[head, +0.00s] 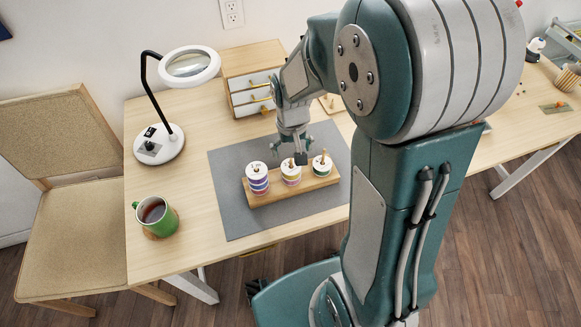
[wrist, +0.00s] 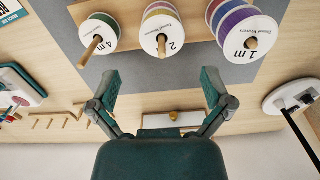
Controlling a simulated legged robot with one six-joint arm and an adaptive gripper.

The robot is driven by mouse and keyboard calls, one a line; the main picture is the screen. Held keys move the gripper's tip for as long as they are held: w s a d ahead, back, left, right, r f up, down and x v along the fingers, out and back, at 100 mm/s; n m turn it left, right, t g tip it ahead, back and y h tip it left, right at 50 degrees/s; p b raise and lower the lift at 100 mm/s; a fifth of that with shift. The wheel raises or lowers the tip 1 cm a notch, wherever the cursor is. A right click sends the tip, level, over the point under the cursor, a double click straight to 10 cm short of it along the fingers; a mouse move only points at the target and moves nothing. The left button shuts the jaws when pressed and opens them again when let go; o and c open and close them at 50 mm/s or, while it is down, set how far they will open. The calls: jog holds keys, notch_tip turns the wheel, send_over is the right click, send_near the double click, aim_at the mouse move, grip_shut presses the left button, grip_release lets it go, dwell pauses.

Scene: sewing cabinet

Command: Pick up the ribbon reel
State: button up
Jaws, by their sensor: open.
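Three stacks of ribbon reels with white tops stand on pegs of a wooden stand (head: 275,195). The left stack (head: 257,180) has purple bands, the middle stack (head: 291,174) purple and yellow ones, and the right stack (head: 322,166) green. In the wrist view their tops read "1 m" (wrist: 246,32), "2 m" (wrist: 168,28) and "4 m" (wrist: 92,36). My gripper (head: 293,151) is open and empty, close to the middle and right stacks. In the wrist view the fingers of my gripper (wrist: 159,82) are wide apart, below the "2 m" top.
The stand rests on a grey mat (head: 232,215). A magnifier lamp (head: 160,145) and a green mug (head: 154,216) stand to the left. A small drawer box (head: 250,90) is behind.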

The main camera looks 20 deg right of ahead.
aim_at(291, 167)
notch_tip(291, 167, down, 7)
jog(key=shift+s+a+f, duration=0.1)
jog(key=shift+a+f, duration=0.05)
dwell(0.4)
jog(key=c, duration=0.9)
